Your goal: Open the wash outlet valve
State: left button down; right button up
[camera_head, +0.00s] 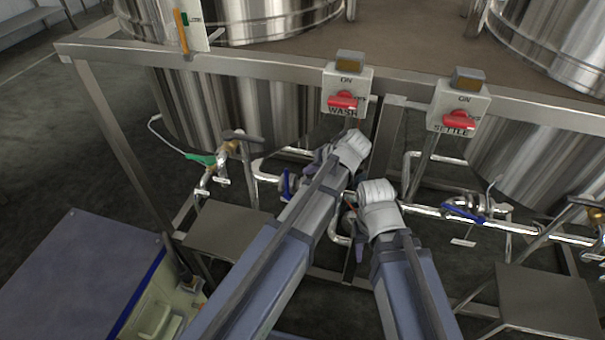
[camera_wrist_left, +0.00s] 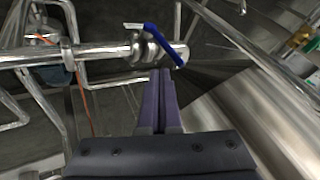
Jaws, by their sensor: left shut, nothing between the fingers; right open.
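The wash outlet valve shows as a blue lever (camera_head: 286,184) on the steel pipe below the WASH box, left of my left forearm. In the left wrist view the blue lever (camera_wrist_left: 163,45) slants across the pipe at its valve body. My left gripper (camera_wrist_left: 161,75) is shut and empty, its tips just below the lever in the picture; I cannot tell whether they touch. In the head view my left wrist (camera_head: 345,152) hides most of that gripper. My right gripper (camera_head: 376,195) is at the pipework to the right; its open fingers are largely hidden.
The WASH box (camera_head: 346,92) and SETTLE box (camera_head: 459,108) with red switches sit on the steel frame rail (camera_head: 250,70). Another blue lever (camera_head: 462,212) is at the right. A hose with a green fitting (camera_head: 200,158) is at left. Pipes and posts crowd the middle.

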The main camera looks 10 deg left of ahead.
pick_arm(q)
jog(key=b, duration=0.7)
send_near(287, 183)
notch_tip(287, 183, down, 4)
jog(key=w+a, duration=0.1)
jog(key=w, duration=0.2)
jog(key=shift+a+f+b, duration=0.45)
jog(key=shift+a+b, duration=0.05)
jog(key=shift+a+r, duration=0.1)
jog(key=a+f+h, duration=0.2)
jog(key=a+h, duration=0.1)
jog(key=a, duration=0.7)
jog(key=shift+w+a+p, duration=0.25)
jog(key=shift+a+p, duration=0.05)
jog(key=shift+f, duration=0.1)
